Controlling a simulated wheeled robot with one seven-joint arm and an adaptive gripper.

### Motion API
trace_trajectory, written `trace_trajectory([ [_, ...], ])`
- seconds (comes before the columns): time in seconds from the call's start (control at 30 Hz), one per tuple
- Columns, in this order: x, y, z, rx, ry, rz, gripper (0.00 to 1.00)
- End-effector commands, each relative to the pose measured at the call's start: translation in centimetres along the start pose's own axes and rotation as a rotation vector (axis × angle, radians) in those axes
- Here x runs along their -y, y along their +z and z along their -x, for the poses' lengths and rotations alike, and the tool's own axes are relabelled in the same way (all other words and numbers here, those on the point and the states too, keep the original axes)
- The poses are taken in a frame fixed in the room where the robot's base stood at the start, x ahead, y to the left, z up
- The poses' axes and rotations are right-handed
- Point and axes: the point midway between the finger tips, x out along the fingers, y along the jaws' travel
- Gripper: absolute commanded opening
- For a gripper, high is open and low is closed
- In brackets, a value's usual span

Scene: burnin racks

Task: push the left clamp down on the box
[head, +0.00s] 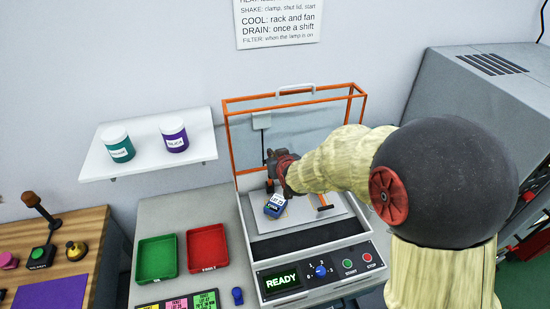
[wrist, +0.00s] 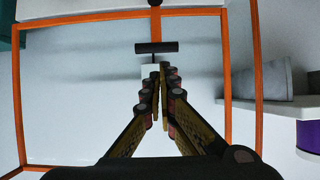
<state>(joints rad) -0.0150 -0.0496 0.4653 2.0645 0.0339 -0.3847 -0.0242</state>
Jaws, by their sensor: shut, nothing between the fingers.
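The box (head: 274,210) is blue with a white label on top and sits on the white shaker platform (head: 298,222), left of its middle. A dark upright piece (head: 270,186), seemingly part of the left clamp, stands just behind the box, mostly hidden by my gripper. My gripper (head: 270,160) is shut and empty, above and behind the box. In the wrist view its fingertips (wrist: 160,68) meet just short of a dark crossbar (wrist: 157,47), perhaps the clamp handle. I cannot tell whether they touch. Another T-shaped handle (head: 324,208), on the right, lies low on the platform.
The orange-framed lid (head: 230,145) stands open behind. A grey plate (head: 262,121) shows before its pane. The front panel display (head: 282,281) reads READY. A green tray (head: 157,258) and red tray (head: 207,249) lie left. A wall shelf (head: 100,165) holds two jars.

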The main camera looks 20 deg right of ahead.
Motion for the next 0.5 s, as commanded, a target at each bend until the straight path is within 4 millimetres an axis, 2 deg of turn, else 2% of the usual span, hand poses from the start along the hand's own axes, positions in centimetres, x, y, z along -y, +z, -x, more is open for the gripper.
trace_trajectory([
  [0.2, 0.0, 0.1, -3.2, 0.002, 0.000, 0.000, 0.00],
  [0.5, 0.0, 0.0, -5.2, 0.000, 0.000, 0.000, 0.00],
])
